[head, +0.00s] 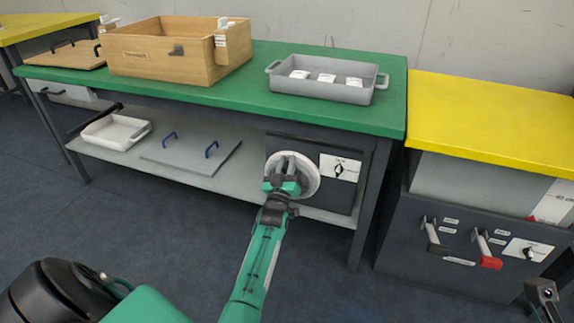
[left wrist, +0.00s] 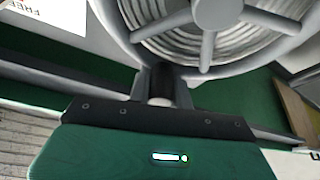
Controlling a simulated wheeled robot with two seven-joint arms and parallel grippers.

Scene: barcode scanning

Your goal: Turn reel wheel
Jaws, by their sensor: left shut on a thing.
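The reel wheel (head: 312,182) is a round, light grey, spoked wheel on the dark panel under the green table. My left gripper (head: 283,178) reaches its left side from below and is shut on it, hiding part of the rim. In the left wrist view the wheel (left wrist: 220,12) fills the top, with a central hub, spokes and pale coils behind them. There my left gripper (left wrist: 160,92) is closed around a short dark handle at the wheel's lower edge. My right gripper (head: 543,292) shows only partly at the lower right, away from the wheel, its jaws unclear.
A white label with a small dial (head: 340,168) is right of the wheel. The green table (head: 340,113) holds a wooden box (head: 150,58) and a grey tray (head: 320,94). The yellow-topped cabinet (head: 490,120) with levers stands at right. The lower shelf (head: 110,150) is left of the wheel.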

